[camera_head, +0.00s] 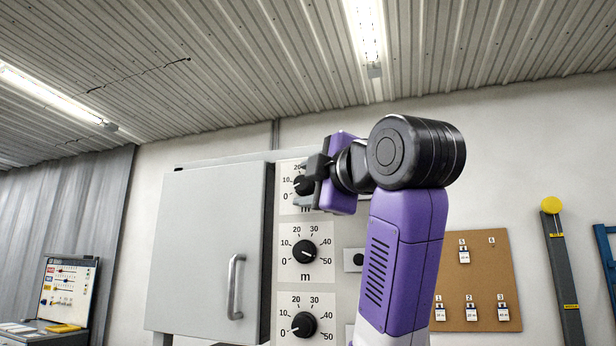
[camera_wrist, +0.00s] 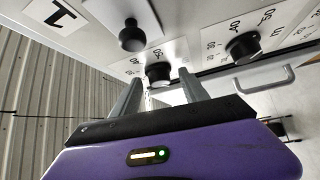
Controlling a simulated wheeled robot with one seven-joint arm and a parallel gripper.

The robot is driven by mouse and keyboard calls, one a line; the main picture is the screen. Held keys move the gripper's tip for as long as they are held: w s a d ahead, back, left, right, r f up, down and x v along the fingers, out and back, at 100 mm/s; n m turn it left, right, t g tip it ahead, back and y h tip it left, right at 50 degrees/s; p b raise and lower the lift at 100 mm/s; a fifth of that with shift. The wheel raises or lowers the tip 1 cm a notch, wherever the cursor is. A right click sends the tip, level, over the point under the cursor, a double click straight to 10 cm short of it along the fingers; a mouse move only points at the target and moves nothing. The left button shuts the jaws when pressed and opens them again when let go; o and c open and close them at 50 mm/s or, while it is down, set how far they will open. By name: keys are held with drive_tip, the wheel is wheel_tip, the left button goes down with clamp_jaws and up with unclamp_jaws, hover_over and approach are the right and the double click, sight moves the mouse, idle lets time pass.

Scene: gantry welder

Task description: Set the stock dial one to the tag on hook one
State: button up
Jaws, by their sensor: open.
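The head view shows a column of black dials on white scale plates marked 0 to 50: a top dial (camera_head: 301,186), a middle dial (camera_head: 304,252) and a bottom dial (camera_head: 303,324). My gripper (camera_head: 312,183) is at the top dial and hides the right part of its scale. In the wrist view my gripper (camera_wrist: 159,80) is open, with a dial (camera_wrist: 158,74) between and just beyond its fingertips. Contact cannot be told. A plate reading 1 (camera_wrist: 57,14) is nearby. The tag on hook one (camera_head: 440,313) hangs on the cork board; its writing is too small to read.
A grey cabinet door with a handle (camera_head: 235,287) stands left of the dials. The cork board (camera_head: 470,275) holds several other tags. A black knob (camera_wrist: 132,36) shows beside the dial in the wrist view. A workbench board (camera_head: 68,285) is far left.

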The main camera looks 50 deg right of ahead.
drive_tip(key=shift+c, duration=0.2)
clamp_jaws()
drive_tip(key=shift+f+b, duration=0.15)
drive_tip(key=shift+b, duration=0.2)
